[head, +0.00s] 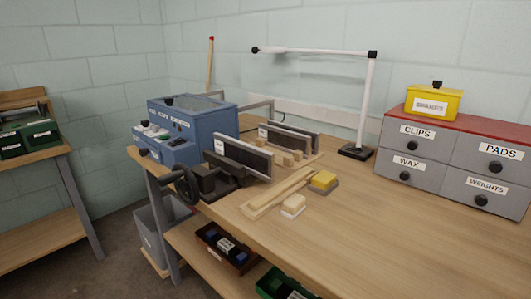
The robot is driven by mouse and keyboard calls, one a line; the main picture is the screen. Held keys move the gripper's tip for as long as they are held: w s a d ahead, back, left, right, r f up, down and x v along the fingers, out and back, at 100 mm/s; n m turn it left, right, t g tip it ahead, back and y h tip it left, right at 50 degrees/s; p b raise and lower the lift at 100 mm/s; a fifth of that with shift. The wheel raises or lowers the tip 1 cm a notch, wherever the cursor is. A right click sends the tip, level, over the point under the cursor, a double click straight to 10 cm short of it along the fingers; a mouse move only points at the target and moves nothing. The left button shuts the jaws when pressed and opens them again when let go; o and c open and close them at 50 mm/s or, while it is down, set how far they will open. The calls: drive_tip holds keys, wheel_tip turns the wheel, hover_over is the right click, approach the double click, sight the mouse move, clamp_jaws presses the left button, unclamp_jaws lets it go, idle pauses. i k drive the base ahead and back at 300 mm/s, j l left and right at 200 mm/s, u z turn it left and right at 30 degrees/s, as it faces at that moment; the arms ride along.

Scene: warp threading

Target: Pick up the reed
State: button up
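Several reed-like pieces, long flat dark panels with pale edges, stand upright on the wooden bench. The nearest reed-like panel (245,157) stands just behind a dark clamp or vise (207,184) at the bench's left edge; I cannot tell whether the vise holds it. Behind it, two more such panels, one of them here (294,140), stand in a pale wooden rack (296,163). I cannot tell which one is the task's reed. My gripper is not in view.
A blue machine (193,122) stands at the back left. Wooden strips (275,195), a yellow-topped block (323,181) and a pale block (293,206) lie in front. A white lamp (368,105) and grey drawers (412,165) stand behind. The bench's right front is clear.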

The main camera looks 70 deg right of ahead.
sight(259, 163)
drive_tip(key=z, duration=0.4)
drive_tip(key=i+l+z, duration=0.1)
drive_tip(key=z, duration=0.65)
drive_tip(key=i+z, duration=0.1)
drive_tip(key=z, duration=0.3)
